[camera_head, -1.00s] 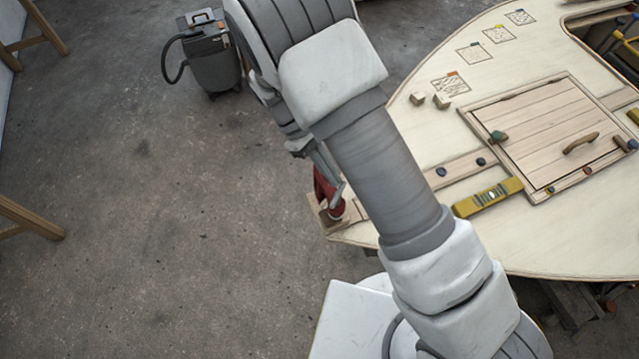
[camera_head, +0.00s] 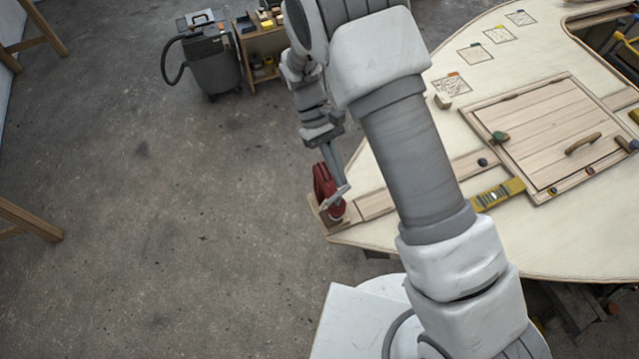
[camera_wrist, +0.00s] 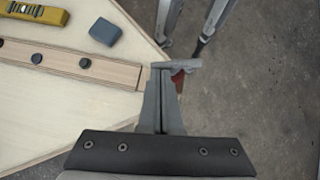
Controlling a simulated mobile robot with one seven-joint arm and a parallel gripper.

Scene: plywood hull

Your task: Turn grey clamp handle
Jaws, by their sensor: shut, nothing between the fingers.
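A red clamp (camera_head: 323,184) sits at the left corner of the pale plywood hull (camera_head: 400,232). Its grey clamp handle (camera_head: 336,196) is a short bar lying slantwise across it; in the wrist view the grey bar (camera_wrist: 182,64) lies crosswise at my fingertips. My gripper (camera_head: 337,180) reaches down to the clamp from above. Its fingers (camera_wrist: 160,72) are shut together with nothing between them, tips right at the bar's left part. I cannot tell whether they touch it. The clamp's red body (camera_wrist: 178,80) is mostly hidden behind my fingers in the wrist view.
A yellow level (camera_head: 498,194) and a wooden hatch (camera_head: 560,140) lie on the hull. A blue block (camera_wrist: 105,31) and dark knobs (camera_wrist: 85,63) show in the wrist view. Bare floor (camera_head: 200,240) is clear to the left; a grey vacuum (camera_head: 210,60) stands behind.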

